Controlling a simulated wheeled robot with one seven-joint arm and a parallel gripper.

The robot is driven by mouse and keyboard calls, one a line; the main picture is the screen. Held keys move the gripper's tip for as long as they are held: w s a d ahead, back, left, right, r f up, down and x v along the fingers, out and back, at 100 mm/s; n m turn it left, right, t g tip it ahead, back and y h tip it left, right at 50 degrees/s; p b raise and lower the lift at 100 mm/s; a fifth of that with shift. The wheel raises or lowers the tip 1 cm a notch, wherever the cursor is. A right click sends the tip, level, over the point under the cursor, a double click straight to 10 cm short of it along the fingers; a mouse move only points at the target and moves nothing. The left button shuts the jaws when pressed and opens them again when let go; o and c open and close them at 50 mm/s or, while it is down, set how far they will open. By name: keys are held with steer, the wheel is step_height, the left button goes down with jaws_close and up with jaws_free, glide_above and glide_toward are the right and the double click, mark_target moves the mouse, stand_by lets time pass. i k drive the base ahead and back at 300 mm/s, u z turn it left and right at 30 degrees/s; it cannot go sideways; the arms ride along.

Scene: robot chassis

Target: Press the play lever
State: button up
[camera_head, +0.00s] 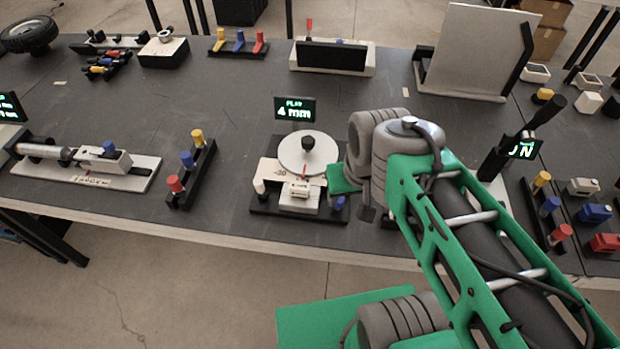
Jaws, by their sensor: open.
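A device on the table has a round white disc (322,158) with a black knob (308,143) and a small red pointer. A white block (299,195) with a scale sits in front of the disc on a black base. A white peg (261,187) is at its left and a blue part (340,203) at its right. My gripper (367,208) is close to the device's right side, mostly hidden by my wrist. Its fingers barely show, and I cannot see whether it touches the device.
A black-handled lever (545,116) with a partly covered display stands at the right. A cylinder device (85,160) is at the left, beside a rack of coloured pegs (188,160). A white panel (468,50) stands at the back right. The table's front edge is close to the device.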

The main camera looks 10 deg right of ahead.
mark_target(258, 183)
steer(key=u, duration=0.55)
steer(key=k, duration=1.35)
steer(key=u, duration=1.1)
steer(key=i, duration=1.4)
steer(key=z, duration=0.5)
